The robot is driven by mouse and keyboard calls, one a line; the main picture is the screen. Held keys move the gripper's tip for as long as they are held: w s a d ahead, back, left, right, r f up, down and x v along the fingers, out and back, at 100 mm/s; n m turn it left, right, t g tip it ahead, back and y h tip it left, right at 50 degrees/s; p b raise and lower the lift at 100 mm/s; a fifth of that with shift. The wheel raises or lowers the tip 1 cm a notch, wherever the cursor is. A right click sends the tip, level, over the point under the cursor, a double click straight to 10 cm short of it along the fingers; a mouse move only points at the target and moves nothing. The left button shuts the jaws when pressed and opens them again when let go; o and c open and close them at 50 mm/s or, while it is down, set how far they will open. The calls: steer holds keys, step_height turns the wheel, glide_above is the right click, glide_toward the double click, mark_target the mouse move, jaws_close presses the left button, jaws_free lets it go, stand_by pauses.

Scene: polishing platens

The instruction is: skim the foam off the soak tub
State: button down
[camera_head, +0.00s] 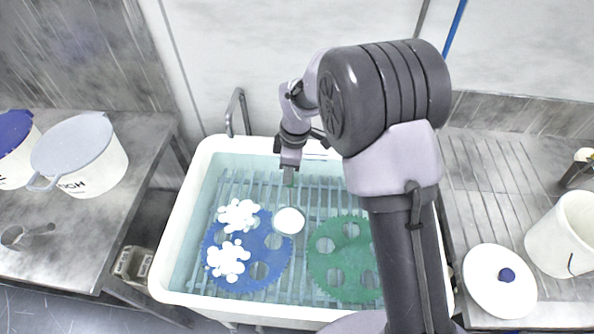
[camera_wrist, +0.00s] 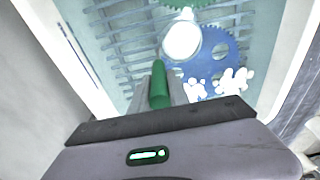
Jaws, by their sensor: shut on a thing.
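The soak tub (camera_head: 177,262) is a white basin of clear bluish water with a slatted rack at its bottom. White foam floats on it in two clumps, an upper one (camera_head: 239,215) and a lower one (camera_head: 227,260), both over the blue platen (camera_head: 272,270). A green platen (camera_head: 325,262) lies to the right. My gripper (camera_head: 289,178) is over the far part of the tub, shut on the green handle (camera_wrist: 159,86) of a skimmer. Its round white head (camera_head: 289,221) is beside the foam, to its right; the wrist view shows the head (camera_wrist: 182,40) beyond the handle. I cannot tell its exact depth.
Left on a steel bench (camera_head: 60,250) stand white buckets, one with a grey lid (camera_head: 72,143). On the right drainboard are a white lid (camera_head: 485,290) with a blue knob and a white container (camera_head: 565,235). A tap (camera_head: 237,110) rises behind the tub.

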steer(key=a+p, duration=0.2)
steer(key=a, duration=1.3)
steer(key=shift+a+p, duration=0.25)
steer(key=shift+p, duration=0.1)
steer(key=s+b, duration=0.4)
steer(key=s, duration=1)
step_height(320, 180, up, 13)
steer(key=p, duration=0.9)
steer(key=shift+p, duration=0.4)
steer(key=shift+d, duration=0.1)
